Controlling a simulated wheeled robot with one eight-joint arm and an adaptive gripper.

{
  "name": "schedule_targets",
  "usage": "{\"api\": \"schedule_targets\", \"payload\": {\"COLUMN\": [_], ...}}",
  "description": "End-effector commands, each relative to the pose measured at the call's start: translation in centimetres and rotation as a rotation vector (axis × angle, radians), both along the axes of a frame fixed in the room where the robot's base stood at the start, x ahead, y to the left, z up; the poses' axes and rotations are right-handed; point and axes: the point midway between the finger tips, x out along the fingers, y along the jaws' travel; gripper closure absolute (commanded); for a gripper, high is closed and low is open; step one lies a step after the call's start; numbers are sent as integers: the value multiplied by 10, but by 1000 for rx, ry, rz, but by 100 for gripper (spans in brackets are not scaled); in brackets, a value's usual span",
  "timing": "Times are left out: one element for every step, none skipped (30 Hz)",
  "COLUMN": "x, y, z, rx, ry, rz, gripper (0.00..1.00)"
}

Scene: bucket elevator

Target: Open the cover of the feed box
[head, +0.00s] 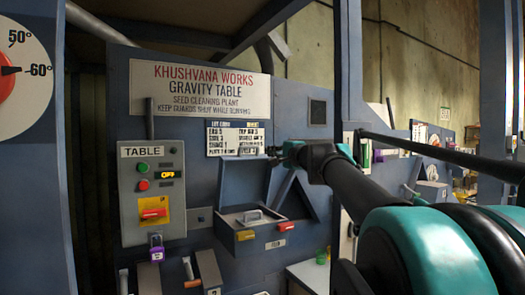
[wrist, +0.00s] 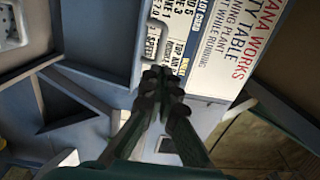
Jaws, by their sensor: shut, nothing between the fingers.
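The feed box (head: 246,238) is a blue-grey box on the front of the gravity table machine, with a yellow tag and a red tag on its front. Its cover (head: 240,182) stands raised, close to upright, against the panel behind, and the box top is open. Inside is a light grey part with a handle (head: 253,216). In the wrist view the raised cover (wrist: 105,40) lies left of my fingers. My gripper (head: 274,154) is shut and empty by the cover's upper right corner; it also shows in the wrist view (wrist: 163,75). I cannot tell whether they touch.
A control box (head: 152,190) marked TABLE stands left of the feed box, with a purple padlock (head: 156,248) below it. A label board (head: 235,140) hangs behind the cover. A blue post (head: 348,70) rises right of my gripper. Levers (head: 207,268) stand below.

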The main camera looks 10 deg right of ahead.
Motion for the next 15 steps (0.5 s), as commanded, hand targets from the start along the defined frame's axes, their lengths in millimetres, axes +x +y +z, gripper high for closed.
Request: {"api": "schedule_targets", "payload": {"x": [-3,-4,-5,-5,-4,-3,-1,2,6,10,15,21,26,32,39], "y": [-5,-7,-10,-11,-11,-11,-10,-10,-8,-7,-5,-2,-1,1,4], "z": [-4,-5,-7,-7,-8,-8,-7,-7,-6,-6,-6,-5,-5,-4,-4], "rx": [8,11,15,16,18,19,19,19,19,19,19,18,18,18,18], "ry": [-18,-27,-35,-40,-42,-44,-45,-45,-44,-44,-44,-45,-45,-44,-44], "rz": [-19,-28,-38,-42,-44,-46,-46,-46,-46,-45,-44,-43,-43,-44,-43], "gripper": [100,100,100,100,100,100,100,100,100,100,100,100,100,100,100]}}
